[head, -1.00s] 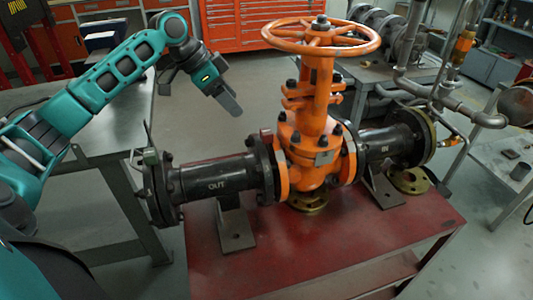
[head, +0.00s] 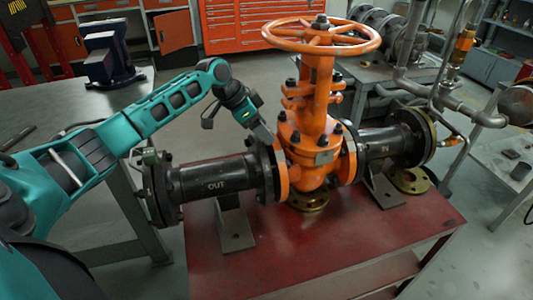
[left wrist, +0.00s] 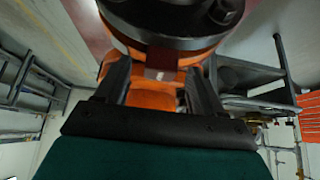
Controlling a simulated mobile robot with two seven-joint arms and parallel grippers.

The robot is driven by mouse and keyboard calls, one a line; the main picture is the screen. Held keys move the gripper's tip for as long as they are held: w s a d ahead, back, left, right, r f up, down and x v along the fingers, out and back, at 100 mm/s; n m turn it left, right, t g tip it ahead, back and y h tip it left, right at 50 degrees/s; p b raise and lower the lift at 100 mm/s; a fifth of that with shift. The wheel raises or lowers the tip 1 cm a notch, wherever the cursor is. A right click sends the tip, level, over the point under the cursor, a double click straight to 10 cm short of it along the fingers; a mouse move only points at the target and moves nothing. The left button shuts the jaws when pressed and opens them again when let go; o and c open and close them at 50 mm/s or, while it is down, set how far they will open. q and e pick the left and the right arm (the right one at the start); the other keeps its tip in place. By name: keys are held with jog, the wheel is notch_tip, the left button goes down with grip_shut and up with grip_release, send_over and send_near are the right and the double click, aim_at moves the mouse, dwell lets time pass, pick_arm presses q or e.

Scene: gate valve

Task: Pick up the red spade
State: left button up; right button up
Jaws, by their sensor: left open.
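The orange gate valve (head: 316,165) stands on the red table, joined to the black OUT pipe (head: 215,178). Of the red spade only a small dull reddish patch (left wrist: 155,74) seems to show, between my fingers in the left wrist view; I cannot be sure that it is the spade. In the head view my gripper covers the top of the flange joint there. My left gripper (head: 264,131) is open at that joint, and its fingers (left wrist: 163,68) stand on either side of the patch. My right gripper is out of view.
The orange handwheel (head: 321,35) rises above and right of my left gripper. The red table (head: 330,245) is clear in front. A metal bench (head: 60,115) with a dark vise (head: 107,57) stands at the left. The black IN pipe (head: 385,147) runs right.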

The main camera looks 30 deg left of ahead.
pick_arm(q)
jog(key=shift+c, duration=0.3)
grip_shut()
dwell(0.4)
